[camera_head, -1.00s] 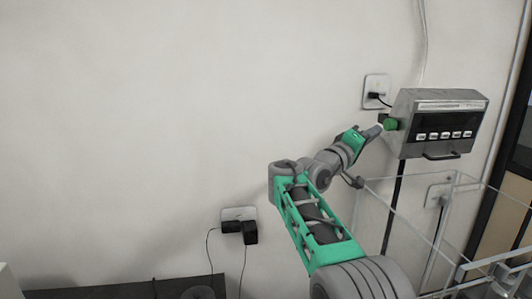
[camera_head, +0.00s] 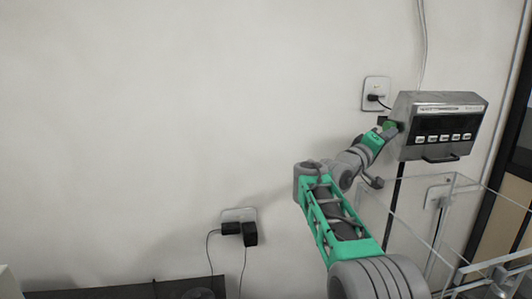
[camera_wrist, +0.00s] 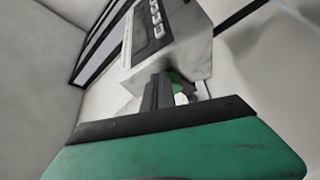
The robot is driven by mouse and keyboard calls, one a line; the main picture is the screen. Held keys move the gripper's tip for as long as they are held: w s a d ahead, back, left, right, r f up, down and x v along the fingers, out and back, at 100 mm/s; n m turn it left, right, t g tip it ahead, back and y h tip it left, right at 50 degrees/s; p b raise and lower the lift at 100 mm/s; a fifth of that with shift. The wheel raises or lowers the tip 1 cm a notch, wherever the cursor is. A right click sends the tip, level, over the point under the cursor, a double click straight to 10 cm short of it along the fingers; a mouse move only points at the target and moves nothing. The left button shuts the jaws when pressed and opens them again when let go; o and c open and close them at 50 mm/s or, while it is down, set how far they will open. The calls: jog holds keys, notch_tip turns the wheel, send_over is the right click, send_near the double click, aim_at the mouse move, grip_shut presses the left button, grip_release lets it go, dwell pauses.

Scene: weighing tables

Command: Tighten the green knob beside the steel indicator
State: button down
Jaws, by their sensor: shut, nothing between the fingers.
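The steel indicator (camera_head: 425,100) is a grey box with a dark front panel and a row of pale buttons, mounted on the wall at the right. The green knob (camera_head: 388,124) is at its left side, partly hidden behind my gripper (camera_head: 391,131). My gripper is shut with nothing held, its tips close against the knob; I cannot tell whether they touch. In the wrist view the indicator (camera_wrist: 195,45) lies beyond the dark fingers (camera_wrist: 158,90). A piece of the green knob (camera_wrist: 176,79) shows just right of them.
A wall socket (camera_head: 376,90) with a black plug is left of the indicator. A clear-walled frame (camera_head: 450,195) stands below, right of my arm. Another socket with black adapters (camera_head: 240,230) is lower left. The wall at left is bare.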

jog(key=shift+w+f, duration=0.15)
jog(key=shift+f, duration=0.1)
dwell(0.3)
jog(key=shift+w+a+f, duration=0.15)
jog(key=shift+w+f, duration=0.25)
jog(key=shift+f, duration=0.3)
jog(key=shift+w+f, duration=0.15)
jog(key=shift+f, duration=0.1)
dwell(0.3)
jog(key=s+a+b, duration=0.1)
jog(key=a, duration=0.4)
jog(key=shift+s+a+f, duration=0.25)
jog(key=shift+s+a, duration=0.05)
jog(key=shift+a, duration=0.1)
